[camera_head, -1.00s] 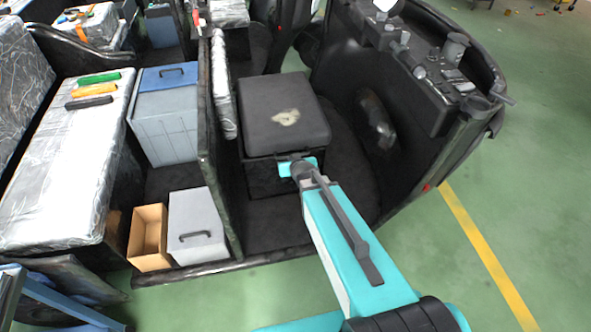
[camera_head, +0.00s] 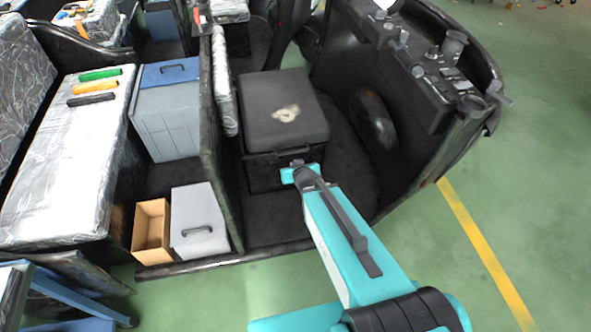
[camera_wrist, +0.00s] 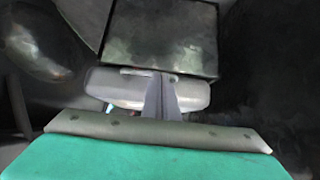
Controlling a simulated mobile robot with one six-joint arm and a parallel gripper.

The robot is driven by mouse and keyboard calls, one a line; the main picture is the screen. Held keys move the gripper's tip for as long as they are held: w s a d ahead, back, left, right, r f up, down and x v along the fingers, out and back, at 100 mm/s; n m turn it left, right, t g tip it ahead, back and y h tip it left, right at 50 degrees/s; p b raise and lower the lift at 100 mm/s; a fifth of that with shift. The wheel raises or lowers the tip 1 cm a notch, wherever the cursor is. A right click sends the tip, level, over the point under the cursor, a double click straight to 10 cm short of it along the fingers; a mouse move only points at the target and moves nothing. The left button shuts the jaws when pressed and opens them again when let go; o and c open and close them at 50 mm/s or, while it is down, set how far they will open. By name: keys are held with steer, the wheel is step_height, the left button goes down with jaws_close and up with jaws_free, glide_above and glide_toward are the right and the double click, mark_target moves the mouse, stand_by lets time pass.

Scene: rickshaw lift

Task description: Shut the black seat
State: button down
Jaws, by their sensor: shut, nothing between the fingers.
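The black seat (camera_head: 284,112) is a dark box with a padded lid that has a pale worn patch. Its lid lies flat, or nearly so, on the box; I cannot tell whether a small gap is left. A handle sits at the middle of the lid's front edge. My gripper (camera_head: 298,164) is at the front of the box, just below that edge, shut and empty. In the wrist view, the closed fingers (camera_wrist: 161,98) point toward the handle (camera_wrist: 149,73), with the seat (camera_wrist: 160,35) beyond. I cannot tell whether they touch it.
A black partition (camera_head: 219,140) stands left of the seat. Beyond it are a grey-blue box (camera_head: 167,130), an open cardboard box (camera_head: 151,230) and a grey box (camera_head: 199,218). The dashboard (camera_head: 425,80) is at the right. Green floor at the lower right is clear.

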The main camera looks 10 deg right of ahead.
steer(key=shift+s+r+p, duration=0.15)
steer(key=shift+s+p, duration=0.3)
steer(key=shift+s, duration=0.4)
steer(key=s+f+g+b, duration=0.2)
steer(key=s+f+g, duration=0.5)
steer(key=s+f, duration=1.2)
steer(key=s+g, duration=0.8)
steer(key=s, duration=1.2)
steer(key=shift+d+g, duration=0.3)
steer(key=shift+g, duration=0.1)
steer(key=shift+r, duration=0.1)
